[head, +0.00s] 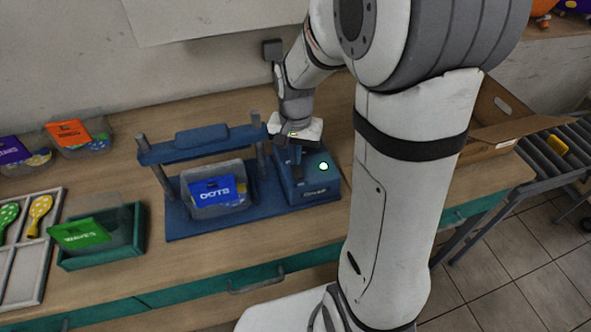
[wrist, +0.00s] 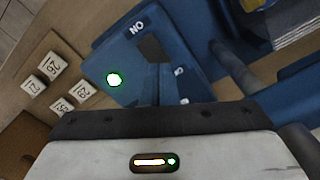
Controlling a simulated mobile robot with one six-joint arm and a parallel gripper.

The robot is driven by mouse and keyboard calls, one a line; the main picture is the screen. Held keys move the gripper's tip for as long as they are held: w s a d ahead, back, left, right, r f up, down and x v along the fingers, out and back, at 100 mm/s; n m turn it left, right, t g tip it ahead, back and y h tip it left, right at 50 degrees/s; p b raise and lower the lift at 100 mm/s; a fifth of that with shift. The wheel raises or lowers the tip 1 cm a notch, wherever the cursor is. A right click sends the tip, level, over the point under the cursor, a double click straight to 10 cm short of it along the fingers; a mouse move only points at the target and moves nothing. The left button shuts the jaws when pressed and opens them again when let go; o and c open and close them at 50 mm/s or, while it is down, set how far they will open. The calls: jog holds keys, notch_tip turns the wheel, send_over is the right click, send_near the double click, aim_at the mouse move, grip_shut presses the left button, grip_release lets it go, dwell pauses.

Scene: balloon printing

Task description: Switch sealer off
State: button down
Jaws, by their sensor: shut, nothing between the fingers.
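The blue sealer (head: 178,226) stands on the table, with a raised bar across two posts. Its control box (head: 322,188) is at the right end, with a lit green light (head: 323,166). In the wrist view the box's top (wrist: 112,48) shows the lit light (wrist: 113,79), an "ON" label and a dark switch area (wrist: 152,48). My gripper (head: 296,172) is shut and empty, pointing down at the box top. In the wrist view its fingers (wrist: 157,72) are close to the switch and partly hide it. I cannot tell whether they touch it.
A clear pouch with a blue "DOTS" card (head: 217,190) sits in the sealer. A green tray (head: 102,257) with a "WAVES" card is to the left. White numbered blocks (wrist: 52,66) lie beside the box. An open cardboard box (head: 490,125) is at the right.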

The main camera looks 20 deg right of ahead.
aim_at(296, 167)
jog(key=shift+f+b, duration=0.75)
jog(key=shift+f, duration=0.25)
jog(key=shift+r, duration=0.2)
notch_tip(296, 167, up, 7)
jog(key=p, duration=0.5)
jog(key=shift+f, duration=0.2)
jog(key=shift+r, duration=0.1)
dwell(0.5)
jog(key=s+r+n+t, duration=0.1)
jog(key=s+r+n, duration=0.2)
jog(key=s+r, duration=0.2)
jog(key=s+r+n+t, duration=0.2)
jog(key=s+r, duration=0.3)
jog(key=s, duration=0.4)
jog(key=shift+s+a+n, duration=0.2)
jog(key=shift+s+n, duration=0.1)
jog(key=shift+n, duration=0.2)
